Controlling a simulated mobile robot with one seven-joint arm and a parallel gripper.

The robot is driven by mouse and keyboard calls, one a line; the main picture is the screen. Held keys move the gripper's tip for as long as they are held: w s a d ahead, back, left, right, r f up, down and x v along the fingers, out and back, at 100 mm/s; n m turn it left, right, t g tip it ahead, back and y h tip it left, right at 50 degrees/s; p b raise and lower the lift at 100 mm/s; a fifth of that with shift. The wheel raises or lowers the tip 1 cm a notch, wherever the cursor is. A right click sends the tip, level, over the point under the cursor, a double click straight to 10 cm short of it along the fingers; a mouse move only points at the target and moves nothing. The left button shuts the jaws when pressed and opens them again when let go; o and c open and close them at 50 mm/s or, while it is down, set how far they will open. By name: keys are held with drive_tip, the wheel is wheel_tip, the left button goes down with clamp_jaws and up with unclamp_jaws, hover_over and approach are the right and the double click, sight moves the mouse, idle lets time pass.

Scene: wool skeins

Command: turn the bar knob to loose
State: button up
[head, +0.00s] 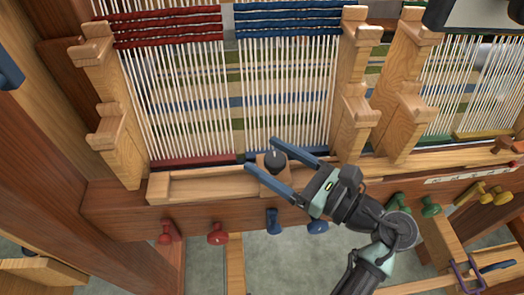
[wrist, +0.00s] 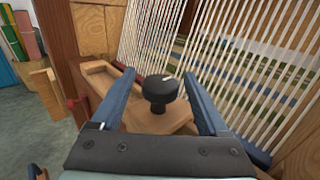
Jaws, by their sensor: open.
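A dark round knob (head: 276,161) sits on a small wooden block on the loom's front ledge. It also shows in the wrist view (wrist: 160,90), upright, with a flared top and a short white mark near its far right edge. No lettering is readable beside it. My gripper (head: 263,156) is open, with one blue finger on each side of the knob. In the wrist view the fingers (wrist: 158,76) flank the knob with a visible gap on both sides. Neither finger appears to touch it.
White warp threads (head: 285,95) rise close behind the knob, between wooden posts (head: 355,95). Red pegs (head: 217,234), blue pegs (head: 273,222) and green pegs (head: 430,207) stick out along the front beam. The wooden tray (head: 200,184) left of the knob is empty.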

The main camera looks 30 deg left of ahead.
drive_tip(key=s+d+b, duration=0.1)
drive_tip(key=d, duration=0.9)
drive_tip(key=shift+s+d, duration=0.2)
drive_tip(key=shift+s, duration=0.2)
